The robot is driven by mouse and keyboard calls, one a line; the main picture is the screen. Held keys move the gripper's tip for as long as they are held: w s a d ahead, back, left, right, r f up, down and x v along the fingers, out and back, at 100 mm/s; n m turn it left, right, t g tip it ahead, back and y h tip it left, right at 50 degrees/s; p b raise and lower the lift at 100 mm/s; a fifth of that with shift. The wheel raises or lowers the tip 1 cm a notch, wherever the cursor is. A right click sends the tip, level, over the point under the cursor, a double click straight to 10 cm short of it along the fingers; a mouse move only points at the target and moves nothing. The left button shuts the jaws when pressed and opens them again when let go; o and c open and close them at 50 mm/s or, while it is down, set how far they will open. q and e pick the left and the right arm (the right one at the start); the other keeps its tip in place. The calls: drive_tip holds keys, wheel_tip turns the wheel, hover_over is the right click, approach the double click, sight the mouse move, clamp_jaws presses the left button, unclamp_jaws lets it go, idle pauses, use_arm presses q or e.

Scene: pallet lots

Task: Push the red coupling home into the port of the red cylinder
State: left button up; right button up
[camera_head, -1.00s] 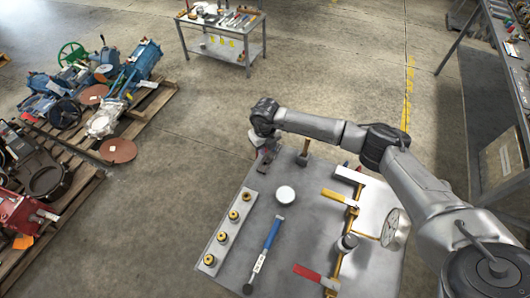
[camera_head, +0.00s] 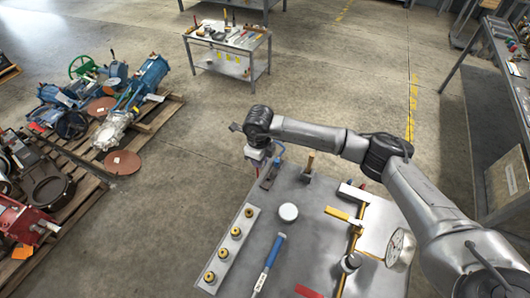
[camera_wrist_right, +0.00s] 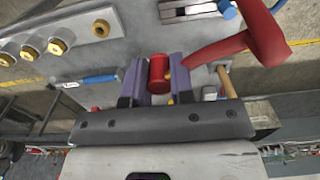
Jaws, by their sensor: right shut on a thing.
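In the right wrist view my right gripper (camera_wrist_right: 158,82) is shut on a short red cylindrical piece, which looks like the red coupling (camera_wrist_right: 158,68). A thick red curved piece (camera_wrist_right: 215,50) runs off to the right beside it; I cannot tell whether they are joined. In the head view my right gripper (camera_head: 262,160) is at the far left corner of the grey table (camera_head: 310,235), small and partly hidden by my wrist. A blue loop shows beside it. I cannot make out the red cylinder or its port with certainty. My left gripper is not in view.
On the table are a strip with several brass rings (camera_head: 232,245), a white round piece (camera_head: 288,212), a blue-handled tool (camera_head: 270,260), yellow clamps and a dial gauge (camera_head: 400,248). Loaded pallets stand left, and a small bench (camera_head: 228,50) behind. Floor between is clear.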

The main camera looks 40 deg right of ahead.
drive_tip(key=s+a+r+n, duration=0.4)
drive_tip(key=r+n, duration=0.4)
drive_tip(key=n, duration=0.7)
drive_tip(key=s+a+r+n, duration=0.3)
drive_tip(key=a+r+n, duration=0.4)
drive_tip(key=n, duration=0.9)
drive_tip(key=shift+s+r, duration=0.4)
drive_tip(key=shift+r, duration=0.25)
